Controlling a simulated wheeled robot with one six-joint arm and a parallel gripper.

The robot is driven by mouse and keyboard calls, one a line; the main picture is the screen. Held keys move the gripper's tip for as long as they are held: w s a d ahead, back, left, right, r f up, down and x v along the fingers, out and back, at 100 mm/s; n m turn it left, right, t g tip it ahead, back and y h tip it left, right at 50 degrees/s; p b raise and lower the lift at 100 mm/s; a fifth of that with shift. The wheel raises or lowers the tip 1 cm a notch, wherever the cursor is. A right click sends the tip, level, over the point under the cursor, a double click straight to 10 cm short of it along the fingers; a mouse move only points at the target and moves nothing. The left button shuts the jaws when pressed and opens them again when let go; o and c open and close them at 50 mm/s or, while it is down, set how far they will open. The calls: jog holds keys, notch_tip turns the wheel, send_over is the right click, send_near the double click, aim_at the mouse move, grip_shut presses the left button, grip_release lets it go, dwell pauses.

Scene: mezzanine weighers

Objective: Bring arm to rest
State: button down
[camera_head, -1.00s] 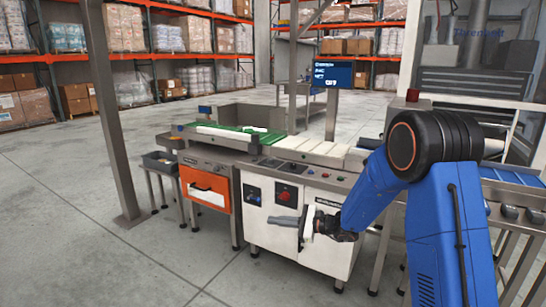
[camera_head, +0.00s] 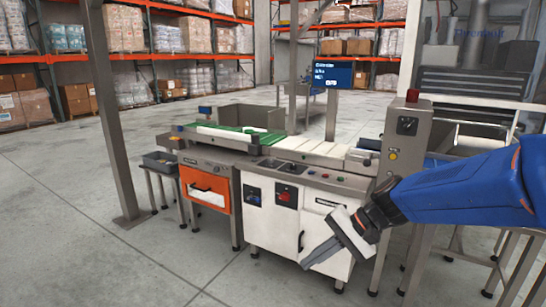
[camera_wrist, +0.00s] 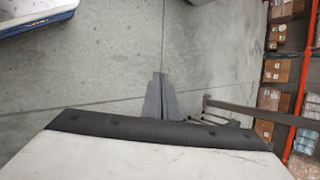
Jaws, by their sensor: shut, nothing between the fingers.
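My gripper (camera_head: 328,250) is at the end of my blue arm, in front of the white weigher cabinet (camera_head: 268,212) in the head view. It points down and to the left, and its fingers are shut with nothing between them. In the wrist view the shut fingers (camera_wrist: 161,98) stick out past the dark edge of the gripper body, over bare grey floor. My arm comes in from the right edge of the head view. I cannot tell the exact gap between the gripper and the cabinet.
An orange-fronted unit (camera_head: 206,188) and a small stand with a grey bin (camera_head: 160,161) are on the left. A metal post (camera_head: 112,120) stands nearer. Open floor (camera_head: 60,220) lies at front left.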

jog(key=s+d+n+t+h, duration=0.4)
jog(key=s+d+h, duration=0.5)
jog(key=s+d, duration=0.8)
jog(key=shift+d+n, duration=0.9)
jog(key=shift+d, duration=0.15)
